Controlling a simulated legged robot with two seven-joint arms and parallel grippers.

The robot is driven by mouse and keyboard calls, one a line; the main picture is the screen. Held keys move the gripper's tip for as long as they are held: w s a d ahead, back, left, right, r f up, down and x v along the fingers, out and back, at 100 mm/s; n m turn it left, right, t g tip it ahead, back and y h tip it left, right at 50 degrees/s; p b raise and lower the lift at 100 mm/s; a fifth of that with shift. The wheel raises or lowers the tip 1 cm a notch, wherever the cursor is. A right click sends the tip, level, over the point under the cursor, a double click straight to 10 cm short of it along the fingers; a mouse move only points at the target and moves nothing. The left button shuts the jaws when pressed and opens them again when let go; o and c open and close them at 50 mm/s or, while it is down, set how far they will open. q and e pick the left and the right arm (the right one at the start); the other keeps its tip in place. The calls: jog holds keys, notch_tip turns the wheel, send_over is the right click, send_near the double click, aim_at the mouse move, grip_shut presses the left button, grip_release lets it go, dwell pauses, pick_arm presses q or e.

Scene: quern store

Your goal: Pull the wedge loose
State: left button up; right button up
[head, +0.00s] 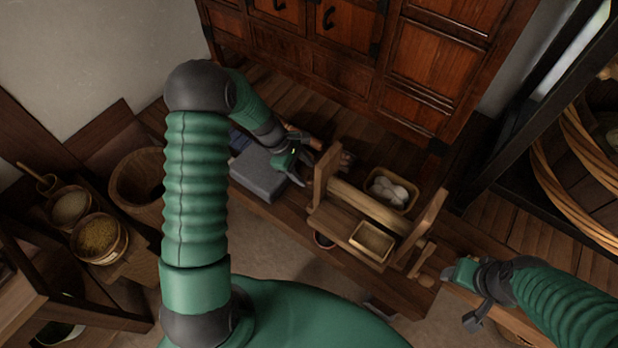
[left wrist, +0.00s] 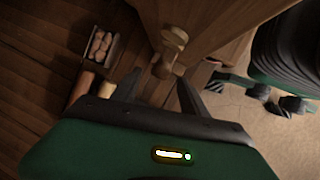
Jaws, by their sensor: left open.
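A small pale wooden piece with a rounded head, which looks like the wedge (left wrist: 172,45), sticks out beside a wooden upright board (left wrist: 205,22) in the left wrist view. My left gripper (left wrist: 158,82) is open, with its fingers on either side of the line to that piece; nothing is clearly held. In the head view my left gripper (head: 302,172) is just left of the left upright (head: 322,178) of a wooden frame, and the wedge cannot be made out there. My right gripper (head: 468,298) is at the bench's right end, its jaws unclear.
The frame stands on a low bench (head: 275,218). A tray of pale lumps (head: 390,190), a small box (head: 372,240), a wooden mallet (head: 424,258) and a grey block (head: 256,175) are around it. A wooden cabinet (head: 340,45) stands behind; tubs (head: 98,238) are at left.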

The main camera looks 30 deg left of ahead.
aim_at(310, 175)
pick_arm(q)
jog(key=x, duration=0.3)
jog(key=shift+s+d, duration=0.1)
jog(key=shift+d+f, duration=0.15)
jog(key=shift+d, duration=0.15)
jog(key=shift+a, duration=0.15)
jog(key=c, duration=0.5)
grip_shut()
jog(key=shift+w, duration=0.25)
